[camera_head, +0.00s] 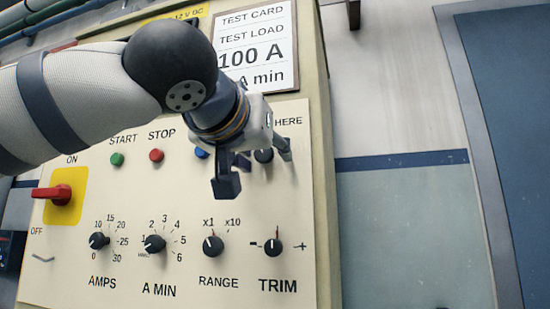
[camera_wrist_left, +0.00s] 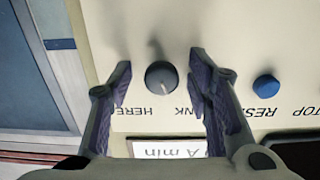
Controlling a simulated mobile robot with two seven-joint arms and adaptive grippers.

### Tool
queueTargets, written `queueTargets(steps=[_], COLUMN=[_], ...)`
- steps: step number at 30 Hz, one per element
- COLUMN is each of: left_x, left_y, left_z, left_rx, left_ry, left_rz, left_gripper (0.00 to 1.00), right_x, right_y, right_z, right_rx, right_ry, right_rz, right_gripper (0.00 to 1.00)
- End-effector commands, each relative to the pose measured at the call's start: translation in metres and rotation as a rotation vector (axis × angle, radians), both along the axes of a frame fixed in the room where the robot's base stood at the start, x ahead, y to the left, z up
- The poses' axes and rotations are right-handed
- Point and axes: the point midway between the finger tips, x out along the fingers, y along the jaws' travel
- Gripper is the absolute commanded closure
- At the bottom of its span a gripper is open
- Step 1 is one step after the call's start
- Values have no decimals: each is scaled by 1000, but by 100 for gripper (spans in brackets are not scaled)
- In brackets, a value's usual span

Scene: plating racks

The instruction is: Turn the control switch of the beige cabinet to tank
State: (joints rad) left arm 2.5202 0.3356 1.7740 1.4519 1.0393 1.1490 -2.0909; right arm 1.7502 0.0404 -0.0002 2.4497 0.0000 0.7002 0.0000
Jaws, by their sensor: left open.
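The beige cabinet (camera_head: 185,275) fills the middle of the head view with its sloped front panel. Its control switch is a small dark round knob (camera_head: 263,155), partly hidden by my left gripper. In the left wrist view the knob (camera_wrist_left: 161,77) shows upside down between the label HERE and a label ending in NK, partly covered by a finger. I cannot tell surely which label it points to. My left gripper (camera_head: 254,170) is open, its two fingers on either side of the knob, apart from it in the left wrist view. My right gripper is not in view.
A red lever switch (camera_head: 60,194) stands at the left of the panel. Green (camera_head: 117,159), red (camera_head: 156,155) and blue (camera_head: 201,152) buttons sit in the knob's row. Dials such as the TRIM knob (camera_head: 273,247) line the bottom. Floor to the right is clear.

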Motion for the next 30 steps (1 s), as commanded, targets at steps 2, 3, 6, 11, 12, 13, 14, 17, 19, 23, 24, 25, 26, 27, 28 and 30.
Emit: queueTargets(steps=[2,3,6,11,12,13,14,17,19,23,24,25,26,27,28,30], left_x=[0,0,0,0,0,0,0,0,0,0,0,0,0,0,1,1], left_y=[1,1,1,1,1,1,1,1,1,1,1,2,2,1,1,1], left_z=[1,1,1,0,0,0,0,0,1,1,1,1,0,0,0,0], left_rx=[-1,-1,0,0,0,0,0,-1,-6,-88,-107,-115,-120,-122,-121,-121], left_ry=[-1,-1,-1,-1,-1,-1,0,0,1,27,33,36,38,39,39,40], left_rz=[0,0,0,0,0,-1,0,0,0,1,1,1,1,1,0,0], left_gripper=[54,54,54,68,77,84,91,100,100,100,100,100,100,100,100,100], right_x=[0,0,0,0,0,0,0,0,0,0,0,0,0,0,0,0], right_y=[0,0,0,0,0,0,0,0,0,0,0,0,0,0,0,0], right_z=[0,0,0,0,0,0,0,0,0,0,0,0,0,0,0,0], right_rx=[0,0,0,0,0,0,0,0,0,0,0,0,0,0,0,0], right_ry=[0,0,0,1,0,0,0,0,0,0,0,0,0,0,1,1], right_rz=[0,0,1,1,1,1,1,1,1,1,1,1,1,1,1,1], right_gripper=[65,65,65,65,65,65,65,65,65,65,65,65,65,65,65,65])
